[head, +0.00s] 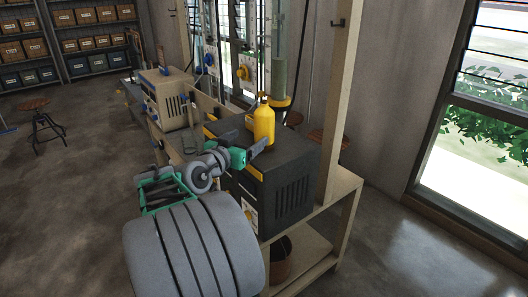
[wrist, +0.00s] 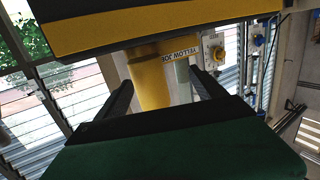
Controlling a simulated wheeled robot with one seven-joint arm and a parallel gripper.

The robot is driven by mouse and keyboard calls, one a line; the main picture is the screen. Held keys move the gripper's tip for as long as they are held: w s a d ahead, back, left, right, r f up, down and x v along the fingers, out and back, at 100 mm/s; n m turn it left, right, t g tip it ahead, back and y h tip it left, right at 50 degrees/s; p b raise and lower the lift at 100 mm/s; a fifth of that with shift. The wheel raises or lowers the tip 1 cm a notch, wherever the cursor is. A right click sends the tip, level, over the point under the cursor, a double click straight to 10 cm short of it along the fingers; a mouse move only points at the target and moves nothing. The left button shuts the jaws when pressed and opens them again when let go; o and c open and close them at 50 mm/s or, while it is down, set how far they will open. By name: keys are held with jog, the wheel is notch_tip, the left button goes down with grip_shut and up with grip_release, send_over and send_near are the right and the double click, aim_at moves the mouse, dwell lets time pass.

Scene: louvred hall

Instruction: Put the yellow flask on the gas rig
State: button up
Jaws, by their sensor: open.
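The yellow flask (head: 264,124) stands upright on top of a black box-shaped unit (head: 285,170). In the wrist view, which is upside down, the flask (wrist: 150,78) shows between my two dark fingers, with a printed label on its side. My gripper (head: 257,148) is open and close to the flask, at its lower left in the head view; contact cannot be told. It also shows in the wrist view (wrist: 160,82). What looks like the gas rig (head: 243,66), a light frame with yellow and blue knobs and tubes, stands behind the flask.
A beige instrument (head: 168,98) stands on the bench left of the black unit. A wooden post (head: 341,100) rises to the right of the flask. A stool (head: 45,122) stands on the open floor at left. Shelves of boxes (head: 97,43) line the back.

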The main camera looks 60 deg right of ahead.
aim_at(260, 132)
jog(key=s+d, duration=0.1)
jog(key=s+d+r+g+h, duration=0.1)
jog(key=shift+s+d+r+m, duration=0.1)
jog(key=shift+s+d+m, duration=0.15)
jog(key=shift+d+m, duration=0.15)
jog(key=d+p, duration=0.2)
jog(key=d, duration=0.4)
jog(key=shift+s+d+r, duration=0.1)
jog(key=shift+s+d, duration=0.05)
jog(key=shift+d, duration=0.15)
grip_shut()
